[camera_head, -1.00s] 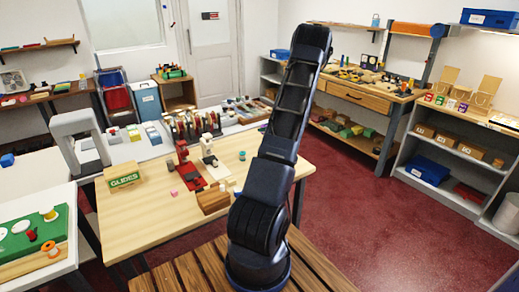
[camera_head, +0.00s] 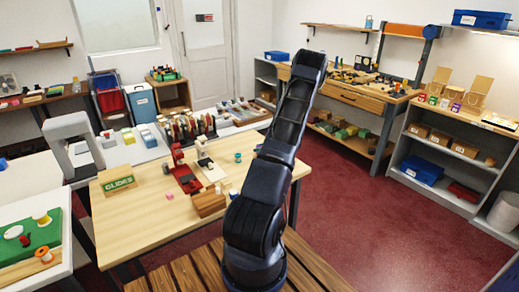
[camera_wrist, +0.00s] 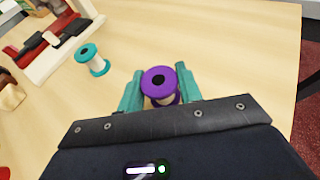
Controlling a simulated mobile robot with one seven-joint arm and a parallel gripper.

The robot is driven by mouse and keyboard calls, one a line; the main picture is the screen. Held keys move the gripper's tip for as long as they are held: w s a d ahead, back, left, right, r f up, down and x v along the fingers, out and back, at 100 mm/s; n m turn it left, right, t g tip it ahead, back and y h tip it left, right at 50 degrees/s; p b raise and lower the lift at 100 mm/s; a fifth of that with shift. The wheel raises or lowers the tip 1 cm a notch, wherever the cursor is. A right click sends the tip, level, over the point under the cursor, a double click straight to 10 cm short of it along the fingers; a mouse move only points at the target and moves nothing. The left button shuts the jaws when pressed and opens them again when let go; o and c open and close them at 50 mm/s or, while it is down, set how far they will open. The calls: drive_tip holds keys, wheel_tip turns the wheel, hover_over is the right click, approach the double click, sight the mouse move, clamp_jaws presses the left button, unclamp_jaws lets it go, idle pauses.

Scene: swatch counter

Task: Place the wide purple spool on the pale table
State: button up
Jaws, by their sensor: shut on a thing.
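The purple spool (camera_wrist: 160,84), with wide flanges and a pale middle, sits between the teal fingers of my gripper (camera_wrist: 152,96) in the wrist view. My gripper is shut on it. The pale wooden table (camera_head: 140,225) fills the wrist view below it; I cannot tell whether the spool touches the wood. In the head view my arm hides the gripper and the purple spool. A teal spool (camera_wrist: 92,60) stands on the table to the left of the purple one; it also shows in the head view (camera_head: 238,157).
A GLIDES box (camera_head: 117,181), a red stand (camera_head: 184,174), a white stand (camera_head: 207,165) and a wooden block (camera_head: 208,203) stand on the table. A green board (camera_head: 40,236) with spools lies on a white table at left. The table's front left is clear.

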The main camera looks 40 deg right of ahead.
drive_tip(key=shift+f, duration=0.1)
drive_tip(key=o, duration=1)
drive_tip(key=shift+c, duration=0.2)
